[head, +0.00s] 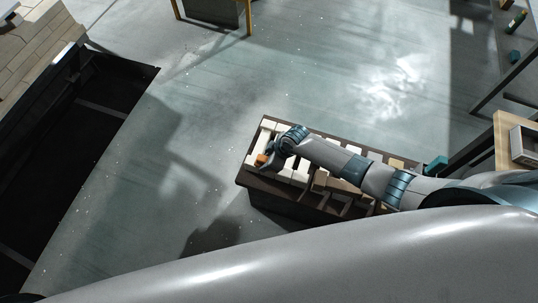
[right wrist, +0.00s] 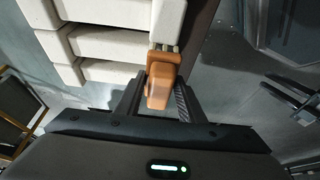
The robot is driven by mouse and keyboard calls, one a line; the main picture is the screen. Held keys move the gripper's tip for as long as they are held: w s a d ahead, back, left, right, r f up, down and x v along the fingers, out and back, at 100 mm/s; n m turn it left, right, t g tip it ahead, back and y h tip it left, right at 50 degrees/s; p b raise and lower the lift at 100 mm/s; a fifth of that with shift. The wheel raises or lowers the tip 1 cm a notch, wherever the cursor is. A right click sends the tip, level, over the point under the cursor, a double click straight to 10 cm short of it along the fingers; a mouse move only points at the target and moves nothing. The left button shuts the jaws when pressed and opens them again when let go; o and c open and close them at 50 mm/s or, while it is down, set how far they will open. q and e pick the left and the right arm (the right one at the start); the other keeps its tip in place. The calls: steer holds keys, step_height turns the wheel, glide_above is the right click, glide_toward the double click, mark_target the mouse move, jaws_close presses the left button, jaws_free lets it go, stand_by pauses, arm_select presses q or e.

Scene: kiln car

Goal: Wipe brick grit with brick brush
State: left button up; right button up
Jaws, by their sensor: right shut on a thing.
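The brick brush is an orange-brown block with pale bristles; its body (right wrist: 161,82) is between the two dark fingers of my right gripper (right wrist: 160,100) in the right wrist view. The gripper is shut on it. The bristles meet or nearly meet the end of a cream brick (right wrist: 167,22). In the head view my right gripper (head: 268,163) is over the left end of the kiln car (head: 262,187), and the brush (head: 262,158) shows as a small orange spot. I cannot make out brick grit in either view. My left gripper is not in view.
Rows of cream and tan bricks (head: 301,172) lie on the dark car, with gaps between some. A wooden-edged table (head: 507,140) is at right. The floor left of the car is open.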

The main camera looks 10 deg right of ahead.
steer(key=shift+s+a+p, duration=0.5)
steer(key=shift+s+a, duration=0.15)
steer(key=shift+s, duration=0.3)
steer(key=shift+r, duration=0.15)
steer(key=shift+r+p, duration=3.4)
steer(key=shift+r, duration=0.05)
